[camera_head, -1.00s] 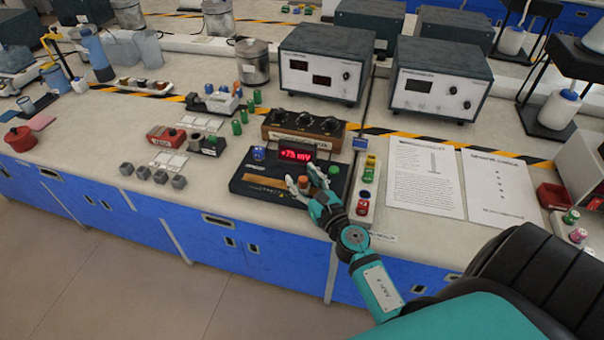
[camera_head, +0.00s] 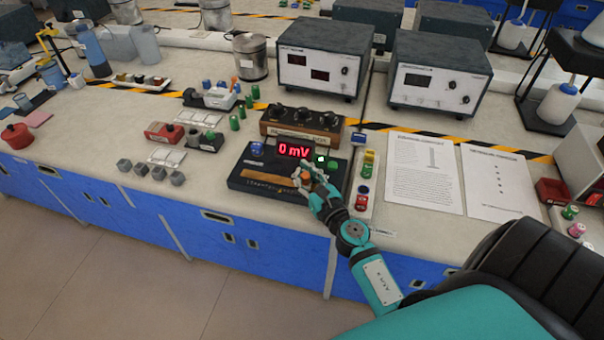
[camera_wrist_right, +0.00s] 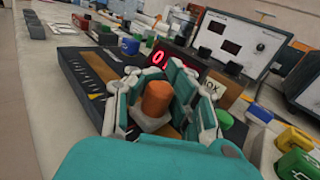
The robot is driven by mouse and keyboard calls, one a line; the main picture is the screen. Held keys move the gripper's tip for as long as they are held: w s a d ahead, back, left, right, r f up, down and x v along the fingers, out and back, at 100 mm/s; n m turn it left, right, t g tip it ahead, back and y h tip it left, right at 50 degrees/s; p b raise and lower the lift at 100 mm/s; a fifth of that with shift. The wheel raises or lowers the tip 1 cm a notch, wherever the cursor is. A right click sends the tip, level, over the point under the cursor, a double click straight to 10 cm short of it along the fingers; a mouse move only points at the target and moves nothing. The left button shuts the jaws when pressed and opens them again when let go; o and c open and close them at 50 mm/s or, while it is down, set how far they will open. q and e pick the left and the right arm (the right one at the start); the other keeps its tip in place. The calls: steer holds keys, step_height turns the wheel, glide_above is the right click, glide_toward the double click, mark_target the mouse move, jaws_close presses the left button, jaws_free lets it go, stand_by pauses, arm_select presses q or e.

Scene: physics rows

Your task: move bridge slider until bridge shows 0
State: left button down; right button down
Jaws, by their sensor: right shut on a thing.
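The bridge (camera_head: 245,181) is a dark flat box on the bench with a red display (camera_head: 293,150) that reads 0 mV. A lit green lamp (camera_head: 321,158) shows beside the display. The orange slider knob (camera_wrist_right: 157,98) stands on the bridge, between the fingers of my right gripper (camera_wrist_right: 155,105) in the right wrist view. My right gripper (camera_head: 306,178) is shut on this knob, near the right part of the bridge in the head view. My left gripper is not in view.
A brown box with several black knobs (camera_head: 301,126) stands behind the bridge. A blue knob (camera_head: 257,149) and a green knob (camera_head: 334,165) sit on the bridge. A strip with coloured plugs (camera_head: 365,187) lies to its right. Two paper sheets (camera_head: 411,172) lie further right.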

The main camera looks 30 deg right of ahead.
steer(key=shift+a+f, duration=0.2)
steer(key=shift+a, duration=0.15)
steer(key=shift+s+d+f, duration=0.1)
steer(key=shift+s, duration=0.2)
steer(key=c, duration=1.2)
jaws_free()
steer(key=shift+s+a, duration=0.15)
steer(key=shift+a, duration=0.05)
steer(key=shift+o, duration=0.6)
steer(key=shift+r, duration=0.2)
steer(key=shift+d, duration=0.15)
steer(key=s, duration=0.7)
steer(key=shift+s+a, duration=0.25)
steer(key=shift+a, duration=0.15)
steer(key=shift+w, duration=0.1)
